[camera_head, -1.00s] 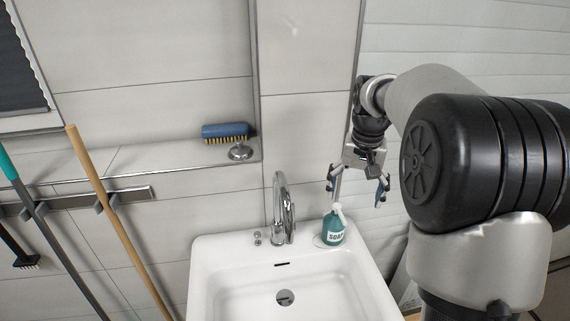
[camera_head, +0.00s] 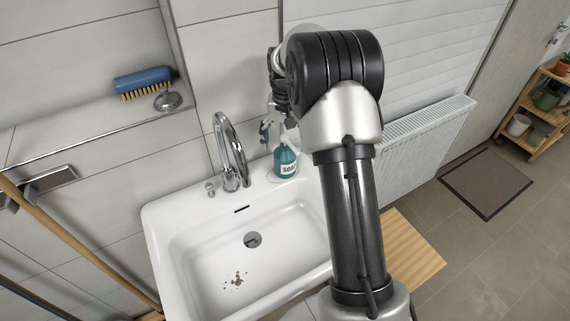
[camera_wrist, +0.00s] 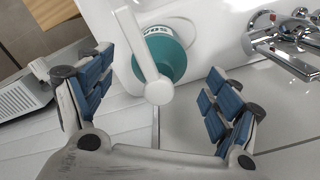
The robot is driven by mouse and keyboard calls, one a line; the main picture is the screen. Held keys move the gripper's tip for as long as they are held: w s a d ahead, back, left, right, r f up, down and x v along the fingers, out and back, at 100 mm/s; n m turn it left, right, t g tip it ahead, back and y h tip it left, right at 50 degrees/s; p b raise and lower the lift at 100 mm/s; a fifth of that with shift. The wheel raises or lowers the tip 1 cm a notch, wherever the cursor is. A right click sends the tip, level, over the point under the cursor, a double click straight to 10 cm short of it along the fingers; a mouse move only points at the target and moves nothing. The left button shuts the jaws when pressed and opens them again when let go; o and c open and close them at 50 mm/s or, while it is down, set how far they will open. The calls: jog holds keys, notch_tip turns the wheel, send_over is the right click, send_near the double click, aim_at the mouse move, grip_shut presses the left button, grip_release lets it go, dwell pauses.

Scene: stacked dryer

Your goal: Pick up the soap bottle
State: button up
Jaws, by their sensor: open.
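The soap bottle (camera_head: 286,163) is teal with a white label and a white pump. It stands upright on the back right corner of the white sink (camera_head: 160,225). In the wrist view, the soap bottle (camera_wrist: 172,48) is seen from above, with its pump nozzle pointing across the picture. My gripper (camera_wrist: 158,82) is open, its blue-padded fingers spread to either side of the pump, with nothing held. In the head view my gripper (camera_head: 280,128) is just above the bottle, partly hidden by my arm. I cannot tell whether it touches the pump.
A chrome faucet (camera_head: 232,150) stands left of the bottle; it also shows in the wrist view (camera_wrist: 295,40). A tiled wall is close behind. A blue brush (camera_head: 144,83) lies on the ledge. A radiator (camera_head: 425,138) is at right. Brown specks (camera_head: 238,279) lie in the basin.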

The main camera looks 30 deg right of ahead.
aim_at(285, 154)
notch_tip(285, 154, down, 6)
jog(key=b, duration=0.2)
jog(key=shift+w+d+b, duration=0.1)
jog(key=shift+w+b, duration=0.05)
jog(key=shift+b, duration=0.15)
jog(key=shift+r, duration=0.15)
jog(key=shift+c, duration=0.4)
jog(key=c, duration=1.4)
